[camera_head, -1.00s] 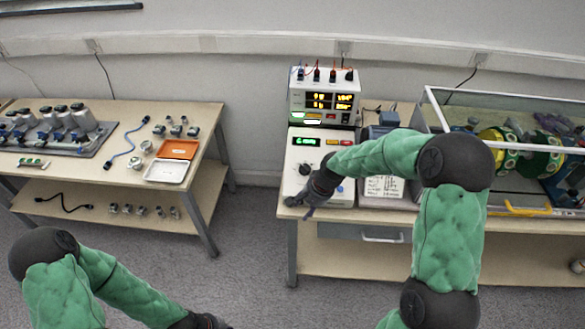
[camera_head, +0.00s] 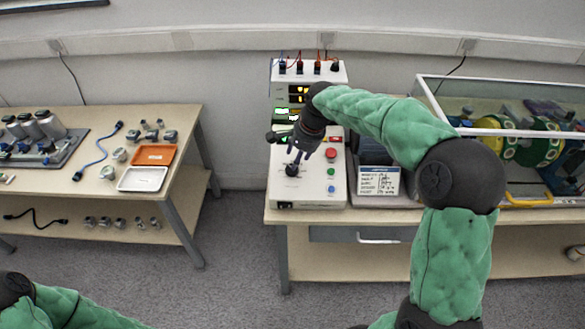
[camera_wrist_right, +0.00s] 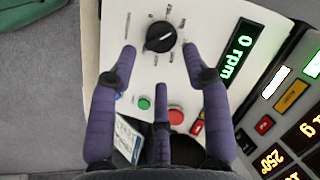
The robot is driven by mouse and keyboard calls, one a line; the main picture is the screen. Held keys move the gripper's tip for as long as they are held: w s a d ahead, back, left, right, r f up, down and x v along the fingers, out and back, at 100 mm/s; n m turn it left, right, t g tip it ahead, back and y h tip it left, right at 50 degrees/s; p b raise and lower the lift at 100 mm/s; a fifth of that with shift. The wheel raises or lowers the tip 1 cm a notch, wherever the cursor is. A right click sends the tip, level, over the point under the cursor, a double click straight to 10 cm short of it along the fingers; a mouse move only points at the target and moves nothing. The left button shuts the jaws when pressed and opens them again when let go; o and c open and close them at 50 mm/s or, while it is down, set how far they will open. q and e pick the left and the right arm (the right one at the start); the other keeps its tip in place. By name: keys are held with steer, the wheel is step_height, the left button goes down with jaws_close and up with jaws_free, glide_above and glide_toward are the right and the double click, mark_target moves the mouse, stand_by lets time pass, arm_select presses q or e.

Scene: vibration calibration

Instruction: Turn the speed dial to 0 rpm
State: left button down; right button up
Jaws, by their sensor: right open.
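The speed dial (camera_head: 292,169) is a black round knob on the white control box (camera_head: 318,190) in the head view. In the right wrist view the dial (camera_wrist_right: 160,36) has a pale pointer line and tick marks around it. The green display (camera_wrist_right: 236,50) beside it reads 0 rpm. My right gripper (camera_head: 299,158) is over the box at the dial, pointing down. In the wrist view its fingers (camera_wrist_right: 159,62) are spread and empty, with two tips on either side of the dial's near edge; I cannot tell whether they touch it. My left gripper is out of view.
A power supply (camera_head: 310,82) with cables stands behind the box. A notice card (camera_head: 379,181) and a clear-walled rig (camera_head: 500,105) are to the right. A gap of floor separates the left table (camera_head: 195,125).

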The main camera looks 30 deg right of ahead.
steer(key=b+x, duration=0.1)
steer(key=x, duration=0.5)
steer(key=shift+b, duration=0.4)
steer(key=shift+r, duration=0.1)
steer(key=shift+s, duration=0.1)
steer(key=c, duration=0.8)
